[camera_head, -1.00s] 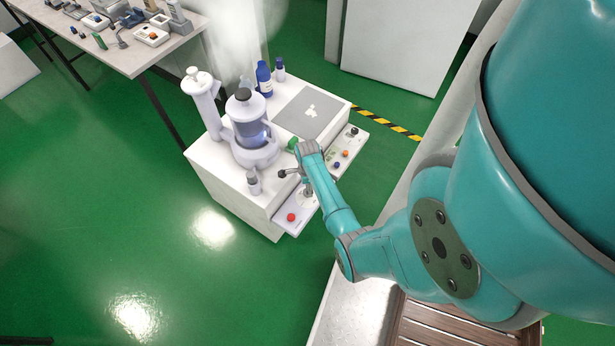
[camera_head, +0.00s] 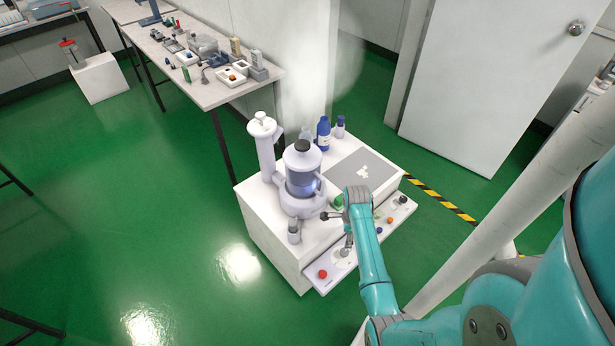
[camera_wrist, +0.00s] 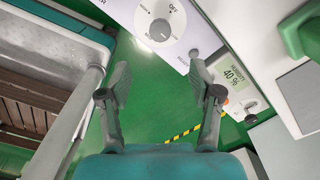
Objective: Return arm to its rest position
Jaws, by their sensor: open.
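My teal arm (camera_head: 370,270) reaches from the lower right toward a white cabinet (camera_head: 262,232) in the head view. My gripper (camera_head: 338,228) is small there, beside the cabinet's front control panel (camera_head: 328,274). In the wrist view my gripper (camera_wrist: 160,85) is open, with its two dark fingers spread and nothing between them. Green floor shows between the fingers. A white panel with a round knob (camera_wrist: 160,30) marked OFF lies beyond the fingertips, apart from them. A humidity display reading 40 % (camera_wrist: 236,74) is beside the right finger.
A clear vessel with a dark lid (camera_head: 303,178), a white column (camera_head: 264,148) and a blue bottle (camera_head: 323,134) stand on the cabinet. A bench (camera_head: 205,92) with handheld devices is behind left. In the wrist view, a railed slatted deck (camera_wrist: 30,85) is at left. Green floor is open at left.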

